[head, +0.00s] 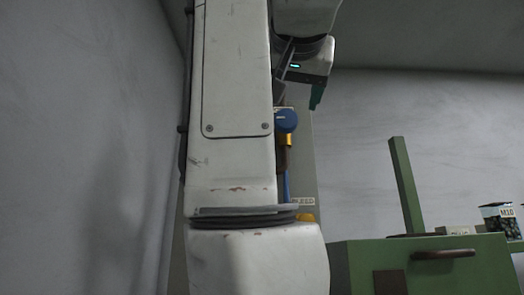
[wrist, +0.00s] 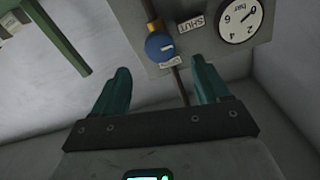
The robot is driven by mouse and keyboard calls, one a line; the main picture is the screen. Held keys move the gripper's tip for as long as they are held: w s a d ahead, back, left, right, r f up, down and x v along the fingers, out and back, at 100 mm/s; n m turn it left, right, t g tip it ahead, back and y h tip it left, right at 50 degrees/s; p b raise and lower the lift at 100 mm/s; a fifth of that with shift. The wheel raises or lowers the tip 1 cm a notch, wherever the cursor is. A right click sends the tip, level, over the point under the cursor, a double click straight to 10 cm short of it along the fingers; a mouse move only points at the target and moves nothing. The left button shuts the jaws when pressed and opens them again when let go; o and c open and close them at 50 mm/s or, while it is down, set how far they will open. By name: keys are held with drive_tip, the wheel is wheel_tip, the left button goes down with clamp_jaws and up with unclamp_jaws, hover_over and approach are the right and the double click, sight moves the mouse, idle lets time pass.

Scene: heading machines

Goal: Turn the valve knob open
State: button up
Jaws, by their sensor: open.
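The blue valve knob (wrist: 158,46) sits on a grey panel in the wrist view, with a small pale mark on its face. A "SHUT" label (wrist: 192,25) is to its upper right, and another small label, too small to read surely, is just below it. In the head view the blue knob (head: 286,121) shows beside my arm, which hides part of the panel. My gripper (wrist: 160,66) has its two teal fingers spread apart with nothing between them. The knob appears beyond the fingertips, between them in the picture, apart from both. In the head view my gripper (head: 316,97) is above and right of the knob.
A round gauge (wrist: 240,19) is on the panel near the knob. A "BLEED" label (head: 302,201) and a yellow part (head: 305,217) are lower on the panel. A green cabinet (head: 430,268) with an upright green post (head: 406,185) stands at the right.

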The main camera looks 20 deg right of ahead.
drive_tip(key=p+x, duration=0.3)
drive_tip(key=x, duration=0.7)
drive_tip(key=shift+w+f+p, duration=0.1)
drive_tip(key=shift+w+p, duration=0.05)
drive_tip(key=shift+p, duration=0.25)
drive_tip(key=c, duration=1)
